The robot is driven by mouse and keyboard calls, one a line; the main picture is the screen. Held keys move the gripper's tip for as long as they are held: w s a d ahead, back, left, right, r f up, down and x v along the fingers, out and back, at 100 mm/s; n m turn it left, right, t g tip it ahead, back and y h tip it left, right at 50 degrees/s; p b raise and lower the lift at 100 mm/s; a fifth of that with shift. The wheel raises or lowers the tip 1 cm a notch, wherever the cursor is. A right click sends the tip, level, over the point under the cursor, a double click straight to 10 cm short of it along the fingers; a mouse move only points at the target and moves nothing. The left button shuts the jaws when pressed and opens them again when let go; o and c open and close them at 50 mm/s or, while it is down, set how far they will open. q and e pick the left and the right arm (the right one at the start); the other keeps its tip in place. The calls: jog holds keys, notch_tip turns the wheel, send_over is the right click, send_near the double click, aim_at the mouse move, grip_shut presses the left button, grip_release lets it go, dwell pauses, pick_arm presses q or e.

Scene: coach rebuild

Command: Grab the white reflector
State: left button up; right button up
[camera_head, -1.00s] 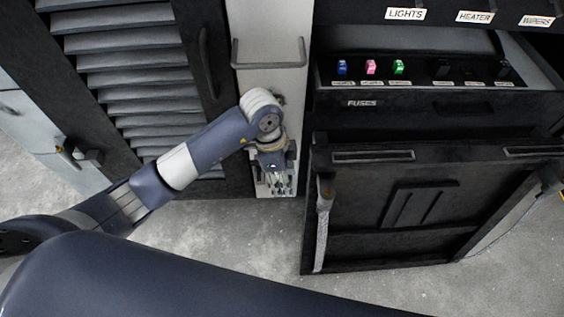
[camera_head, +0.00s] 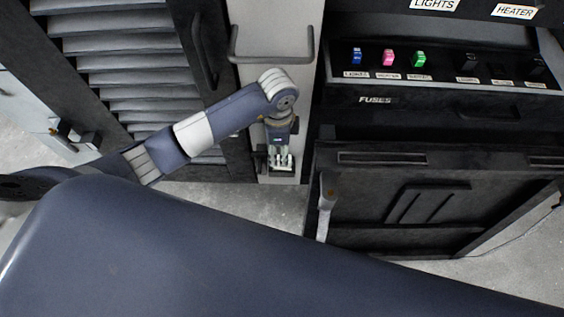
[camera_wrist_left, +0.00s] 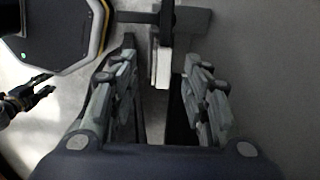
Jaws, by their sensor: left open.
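The left wrist view shows a thin whitish block (camera_wrist_left: 162,68), apparently the white reflector, edge-on against a dark bracket (camera_wrist_left: 185,22). My left gripper (camera_wrist_left: 160,85) is open, its fingers on either side of the block's line. The block's lower end reaches between the fingertips, with gaps to both. In the head view my left gripper (camera_head: 281,160) points down in front of the pale narrow panel, and the reflector cannot be made out there. What seems to be my right gripper (camera_wrist_left: 28,96) shows small at the left of the wrist view; its opening is unclear.
A louvred dark door (camera_head: 112,60) is at left. A grey handle (camera_head: 272,58) is on the pale panel above my left gripper. At right are a fuse drawer (camera_head: 440,100) with coloured fuses and a dark cabinet (camera_head: 430,205) with a light lever (camera_head: 326,205).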

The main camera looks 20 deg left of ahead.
aim_at(279, 158)
pick_arm(q)
notch_tip(279, 158, down, 4)
jog(key=shift+w+f, duration=0.1)
jog(key=shift+f, duration=0.65)
grip_shut()
pick_arm(e)
jog(key=shift+w+r, duration=0.25)
jog(key=shift+w, duration=0.45)
